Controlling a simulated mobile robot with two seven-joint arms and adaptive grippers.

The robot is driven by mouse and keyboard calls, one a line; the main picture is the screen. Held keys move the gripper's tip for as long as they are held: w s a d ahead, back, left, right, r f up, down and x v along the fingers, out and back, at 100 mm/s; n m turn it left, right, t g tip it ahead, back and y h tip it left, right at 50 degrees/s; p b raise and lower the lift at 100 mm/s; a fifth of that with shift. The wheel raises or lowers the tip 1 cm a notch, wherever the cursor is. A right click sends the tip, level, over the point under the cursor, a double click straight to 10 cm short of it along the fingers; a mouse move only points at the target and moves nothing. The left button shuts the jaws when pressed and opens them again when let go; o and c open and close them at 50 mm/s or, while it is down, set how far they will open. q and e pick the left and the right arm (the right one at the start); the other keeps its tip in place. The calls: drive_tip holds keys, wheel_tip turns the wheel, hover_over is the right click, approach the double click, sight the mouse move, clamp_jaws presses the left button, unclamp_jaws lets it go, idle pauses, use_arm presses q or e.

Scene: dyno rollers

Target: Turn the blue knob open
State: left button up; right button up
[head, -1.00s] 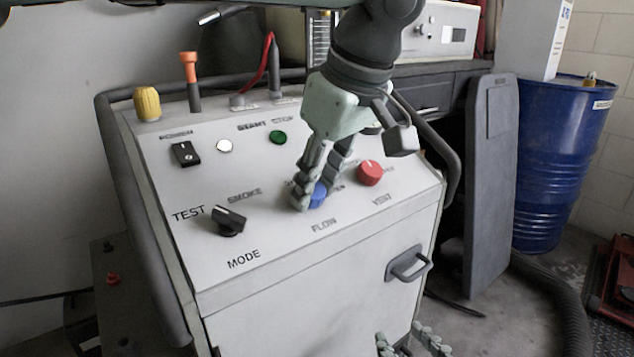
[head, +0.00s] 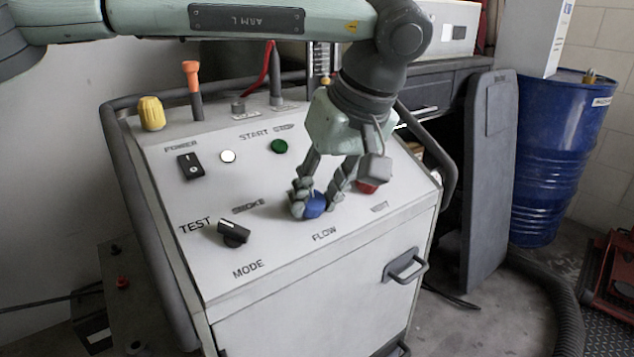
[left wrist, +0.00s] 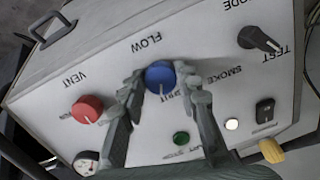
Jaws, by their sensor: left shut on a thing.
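The blue knob (head: 314,206) sits on the sloped top panel of the white machine, above the word FLOW. In the left wrist view the blue knob (left wrist: 160,74) shows its round face and a white pointer line directed down the picture, away from FLOW. My left gripper (head: 317,203) comes down from above with one finger on each side of the knob, shut on it. The fingers (left wrist: 162,95) flank it in the left wrist view too. The knob's far side is partly hidden in the head view. My right gripper is out of view.
The red VENT knob (left wrist: 88,109) is close beside one finger. The black MODE switch (head: 234,232), green button (head: 279,146), white button (head: 228,156) and power switch (head: 190,166) share the panel. A blue barrel (head: 540,165) stands at the right.

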use_arm(q)
drive_tip(key=shift+s+r+m, duration=0.1)
drive_tip(key=shift+m, duration=0.3)
drive_tip(key=m+p, duration=0.3)
drive_tip(key=m, duration=0.3)
drive_tip(key=shift+m+y+p, duration=0.3)
drive_tip(key=shift+m+p, duration=0.1)
drive_tip(key=m+p, duration=0.1)
drive_tip(key=m, duration=0.2)
drive_tip(key=shift+a+m+t+p, duration=0.1)
drive_tip(key=shift+m+t+p, duration=0.25)
drive_tip(key=shift+m, duration=1.05)
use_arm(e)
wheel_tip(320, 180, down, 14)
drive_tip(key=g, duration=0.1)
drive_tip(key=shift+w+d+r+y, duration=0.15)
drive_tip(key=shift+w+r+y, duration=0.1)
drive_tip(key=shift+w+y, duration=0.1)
use_arm(q)
drive_tip(key=o, duration=1.1)
drive_tip(key=shift+o, duration=0.2)
drive_tip(key=v, duration=1.2)
drive_tip(key=shift+d, duration=0.25)
